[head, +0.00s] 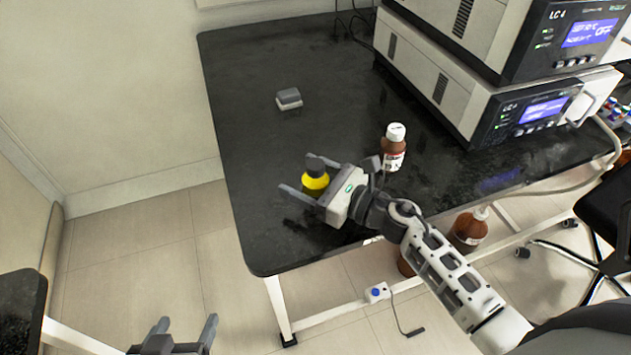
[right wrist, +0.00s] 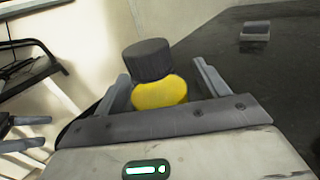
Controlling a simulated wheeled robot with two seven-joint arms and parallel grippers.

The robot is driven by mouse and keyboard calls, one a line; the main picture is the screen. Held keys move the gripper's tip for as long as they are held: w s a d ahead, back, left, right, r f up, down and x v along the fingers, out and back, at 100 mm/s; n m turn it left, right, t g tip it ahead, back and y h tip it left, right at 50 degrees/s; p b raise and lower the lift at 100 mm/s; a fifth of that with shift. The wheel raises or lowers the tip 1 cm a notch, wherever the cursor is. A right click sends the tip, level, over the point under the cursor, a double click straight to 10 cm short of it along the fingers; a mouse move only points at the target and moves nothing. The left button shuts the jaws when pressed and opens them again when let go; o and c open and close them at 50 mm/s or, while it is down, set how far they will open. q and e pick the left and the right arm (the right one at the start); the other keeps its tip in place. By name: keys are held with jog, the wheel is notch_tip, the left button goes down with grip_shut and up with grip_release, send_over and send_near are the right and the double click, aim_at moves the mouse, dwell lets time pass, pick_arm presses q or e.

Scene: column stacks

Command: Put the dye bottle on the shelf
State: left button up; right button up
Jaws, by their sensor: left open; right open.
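The dye bottle, a small yellow bottle with a dark cap (head: 315,181), stands on the black bench near its left front edge. My right gripper (head: 297,174) is open, with its fingers on either side of the bottle. In the right wrist view the yellow bottle (right wrist: 160,92) sits between the two open fingers (right wrist: 160,84), with a visible gap at the right finger; contact at the left finger is unclear. My left gripper (head: 187,322) is open and empty at the bottom, away from the bench. I cannot make out which surface is the shelf.
A brown bottle with a white cap (head: 394,150) stands right of my right gripper. A small grey block (head: 289,97) lies further back on the black bench (head: 240,100). Stacked instruments (head: 440,85) fill the back right. Another brown bottle (head: 470,230) is below the bench.

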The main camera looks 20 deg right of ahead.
jog(key=c, duration=1.2)
jog(key=shift+c, duration=0.2)
